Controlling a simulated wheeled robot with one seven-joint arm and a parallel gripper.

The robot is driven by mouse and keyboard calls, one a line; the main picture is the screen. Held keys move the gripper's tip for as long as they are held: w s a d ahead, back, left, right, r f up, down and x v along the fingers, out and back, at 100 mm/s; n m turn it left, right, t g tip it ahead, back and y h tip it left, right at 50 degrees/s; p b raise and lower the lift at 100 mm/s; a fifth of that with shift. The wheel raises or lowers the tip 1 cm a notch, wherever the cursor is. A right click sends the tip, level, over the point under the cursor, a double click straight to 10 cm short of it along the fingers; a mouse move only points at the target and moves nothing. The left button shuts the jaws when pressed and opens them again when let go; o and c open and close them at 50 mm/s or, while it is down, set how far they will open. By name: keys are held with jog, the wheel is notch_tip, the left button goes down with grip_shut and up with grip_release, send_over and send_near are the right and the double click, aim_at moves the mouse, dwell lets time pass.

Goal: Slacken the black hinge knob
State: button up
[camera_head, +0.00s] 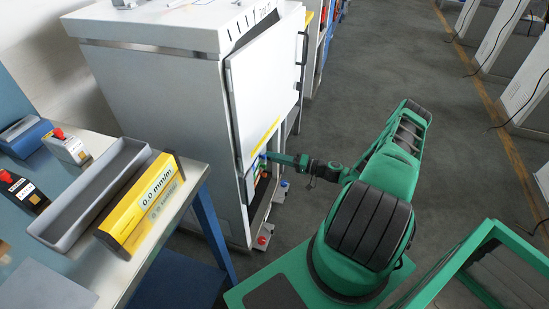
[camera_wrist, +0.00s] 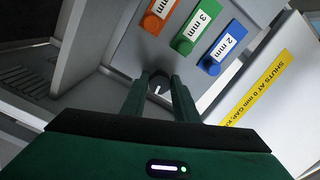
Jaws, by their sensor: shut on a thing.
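My gripper (camera_wrist: 159,84) is shut on the black knob (camera_wrist: 158,75), which shows between the two green fingertips in the wrist view. A small white mark shows between the fingers, just below the knob. In the head view my gripper (camera_head: 270,157) reaches into the lower opening of the white cabinet (camera_head: 165,110), beside its door (camera_head: 265,85). The knob cannot be made out there. In the wrist view an orange tag (camera_wrist: 153,24), a green 3 mm tag (camera_wrist: 184,46) and a blue 2 mm tag (camera_wrist: 209,66) sit on a grey panel beyond the fingers.
A yellow strip with printed text (camera_wrist: 262,90) runs along a white panel at the right of the wrist view. In the head view a table holds a grey tray (camera_head: 90,190), a yellow 0.0 mm/m box (camera_head: 142,205) and small devices.

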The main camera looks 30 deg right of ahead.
jog(key=o, duration=1)
jog(key=shift+f, duration=0.2)
jog(key=shift+o, duration=0.3)
jog(key=v, duration=1)
jog(key=shift+s+d, duration=0.25)
